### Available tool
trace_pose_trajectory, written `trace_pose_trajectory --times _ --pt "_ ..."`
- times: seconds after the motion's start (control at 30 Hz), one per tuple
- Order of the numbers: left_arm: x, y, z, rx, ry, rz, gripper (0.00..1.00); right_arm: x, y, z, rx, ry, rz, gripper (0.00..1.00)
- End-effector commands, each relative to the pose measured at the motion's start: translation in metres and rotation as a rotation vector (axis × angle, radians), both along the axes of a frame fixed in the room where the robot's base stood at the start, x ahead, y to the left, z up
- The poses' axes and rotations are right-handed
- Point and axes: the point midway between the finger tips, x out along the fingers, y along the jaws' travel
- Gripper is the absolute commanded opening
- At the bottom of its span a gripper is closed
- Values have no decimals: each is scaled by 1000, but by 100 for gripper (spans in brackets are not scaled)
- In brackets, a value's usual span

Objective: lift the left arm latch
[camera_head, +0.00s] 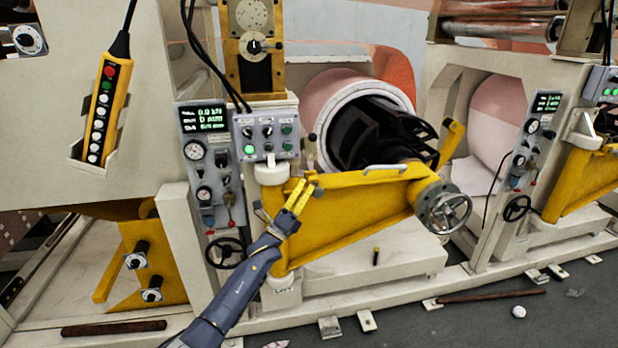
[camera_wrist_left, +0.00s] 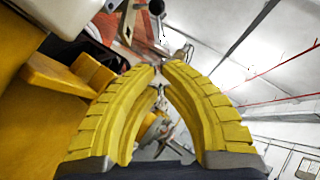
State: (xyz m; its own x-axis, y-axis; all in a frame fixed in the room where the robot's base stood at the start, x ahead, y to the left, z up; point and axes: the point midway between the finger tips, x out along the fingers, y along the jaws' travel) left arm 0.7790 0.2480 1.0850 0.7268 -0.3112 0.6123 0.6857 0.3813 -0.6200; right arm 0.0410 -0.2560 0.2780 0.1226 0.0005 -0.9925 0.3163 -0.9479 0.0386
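The yellow left arm (camera_head: 345,215) is a triangular swing arm with a pale curved grab handle (camera_head: 384,168) on top and a handwheel at its right end. A small upright lever with a dark ball knob (camera_head: 312,137) stands at the hinge end of the arm; it looks like the latch. A ball-topped lever also shows above the fingertips in the left wrist view (camera_wrist_left: 155,8). My left gripper (camera_head: 311,184) has yellow ridged fingers just below this lever. Its tips (camera_wrist_left: 162,64) are close together with a narrow gap, and nothing is clearly held. My right gripper is not in view.
A control box (camera_head: 267,135) and gauge panel (camera_head: 209,160) stand left of the lever. A handwheel (camera_head: 444,207) sits at the arm's right end. A large roll (camera_head: 345,92) lies behind the arm. A yellow pendant (camera_head: 103,107) hangs at left. A second similar station stands at right.

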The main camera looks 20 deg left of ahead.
Motion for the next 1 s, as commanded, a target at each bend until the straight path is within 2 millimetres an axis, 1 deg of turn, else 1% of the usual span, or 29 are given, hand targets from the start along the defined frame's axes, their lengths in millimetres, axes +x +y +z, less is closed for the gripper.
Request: trace_pose_trajectory --times 0.03,0.2,0.5,0.6,0.7,1.0 --pt "6 -3 7 -1 -3 -1 0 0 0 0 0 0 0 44" --pt "28 -12 25 1 -2 0 0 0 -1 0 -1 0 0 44" --pt "64 -28 55 -1 -1 -1 0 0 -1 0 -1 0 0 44" --pt "70 -20 65 1 -1 1 0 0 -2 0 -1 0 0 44" --pt "75 -16 73 2 1 1 0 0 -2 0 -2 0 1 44" --pt "81 -11 83 1 1 0 0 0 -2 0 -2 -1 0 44"
